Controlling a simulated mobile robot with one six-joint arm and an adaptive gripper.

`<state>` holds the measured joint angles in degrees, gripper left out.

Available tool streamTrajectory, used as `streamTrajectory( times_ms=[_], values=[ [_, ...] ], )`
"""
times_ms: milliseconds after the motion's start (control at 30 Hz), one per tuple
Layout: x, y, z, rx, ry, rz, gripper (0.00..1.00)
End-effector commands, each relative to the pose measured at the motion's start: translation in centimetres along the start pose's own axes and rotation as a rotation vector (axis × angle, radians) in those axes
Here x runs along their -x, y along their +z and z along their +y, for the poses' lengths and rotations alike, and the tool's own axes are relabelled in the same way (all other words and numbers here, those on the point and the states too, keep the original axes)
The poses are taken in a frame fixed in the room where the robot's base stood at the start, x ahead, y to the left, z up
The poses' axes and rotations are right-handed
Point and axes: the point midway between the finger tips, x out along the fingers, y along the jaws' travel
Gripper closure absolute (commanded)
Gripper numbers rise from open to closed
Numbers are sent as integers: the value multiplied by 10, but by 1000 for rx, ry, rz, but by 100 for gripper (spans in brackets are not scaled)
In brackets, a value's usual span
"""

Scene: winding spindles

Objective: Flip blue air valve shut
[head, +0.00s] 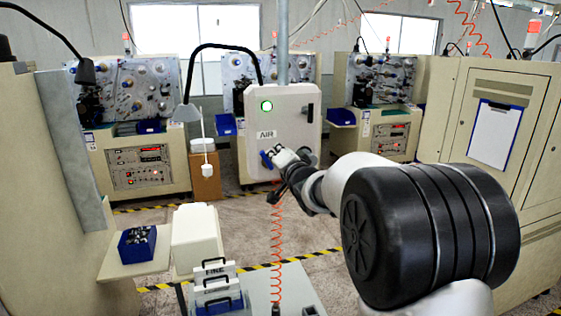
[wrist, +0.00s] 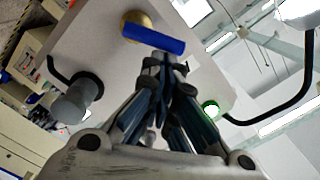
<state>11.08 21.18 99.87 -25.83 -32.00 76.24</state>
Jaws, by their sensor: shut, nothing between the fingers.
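The blue valve handle (wrist: 153,39) is a short bar on a round brass body (wrist: 138,22) in the wrist view, mounted on the face of the pale air box (head: 290,105). In the head view the handle (head: 266,160) shows as a small slanted blue piece below the AIR label (head: 266,134). My gripper (wrist: 163,58) is shut and empty, its fingertips close beside the handle. It also shows in the head view (head: 274,157), just right of the handle. I cannot tell whether the fingertips touch it.
A green lit button (head: 267,106) is on the box, and a grey knob (wrist: 72,103) sits off to one side in the wrist view. A red coiled hose (head: 277,240) hangs below. A blue bin (head: 137,244) and a white case (head: 197,240) stand at the lower left.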

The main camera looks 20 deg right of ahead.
Motion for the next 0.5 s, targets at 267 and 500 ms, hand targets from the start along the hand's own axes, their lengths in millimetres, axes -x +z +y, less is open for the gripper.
streamTrajectory(
  times_ms=[267,500],
  values=[
    [0,14,-7,264,10,1,100],
    [-1,25,-11,490,21,2,100]
  ],
)
